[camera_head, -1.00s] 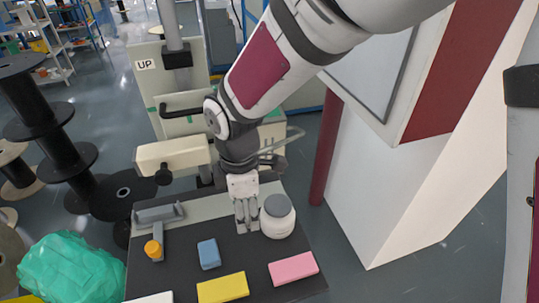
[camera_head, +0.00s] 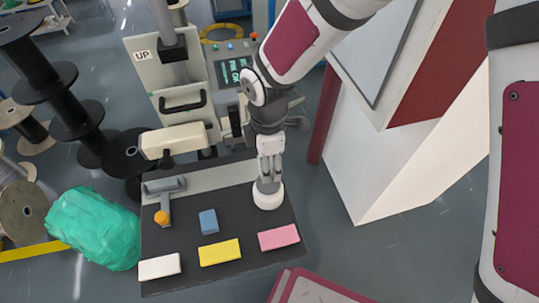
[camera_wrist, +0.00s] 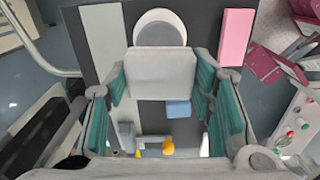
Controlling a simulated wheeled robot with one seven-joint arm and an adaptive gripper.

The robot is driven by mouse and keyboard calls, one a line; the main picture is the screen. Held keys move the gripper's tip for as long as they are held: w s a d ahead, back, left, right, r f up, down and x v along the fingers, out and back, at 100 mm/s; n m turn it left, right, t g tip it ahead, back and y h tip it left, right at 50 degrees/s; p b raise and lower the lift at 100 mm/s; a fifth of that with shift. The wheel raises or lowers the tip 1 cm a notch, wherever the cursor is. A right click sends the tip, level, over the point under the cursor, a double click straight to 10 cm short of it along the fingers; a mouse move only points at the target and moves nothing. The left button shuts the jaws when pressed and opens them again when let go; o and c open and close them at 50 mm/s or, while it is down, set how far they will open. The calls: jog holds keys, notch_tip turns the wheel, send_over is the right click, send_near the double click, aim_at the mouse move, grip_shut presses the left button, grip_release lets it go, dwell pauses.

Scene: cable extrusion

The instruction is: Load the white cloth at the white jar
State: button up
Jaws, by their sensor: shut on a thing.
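The white jar (camera_head: 268,199) stands on the dark mat at its right side; it also shows at the top of the wrist view (camera_wrist: 160,14). My gripper (camera_head: 268,186) is directly over it, shut at the jar's grey lid (camera_wrist: 160,36), and hides most of the top. In the wrist view a pale block-like part between the fingers covers the contact. The white cloth (camera_head: 160,267) looks like a flat white block and lies at the mat's front left, apart from my gripper.
A yellow block (camera_head: 220,252), a pink block (camera_head: 279,237) and a blue block (camera_head: 208,222) lie on the mat (camera_head: 185,240). A grey tool with an orange end (camera_head: 162,216) is at left. A machine (camera_head: 185,140) stands behind; a white cabinet (camera_head: 380,170) is at right.

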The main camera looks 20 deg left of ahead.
jog(key=shift+f+b, duration=0.55)
jog(key=shift+f, duration=2.25)
jog(key=shift+f+b, duration=0.3)
jog(key=shift+f, duration=0.3)
jog(key=shift+r+p, duration=0.85)
jog(key=shift+r, duration=2.75)
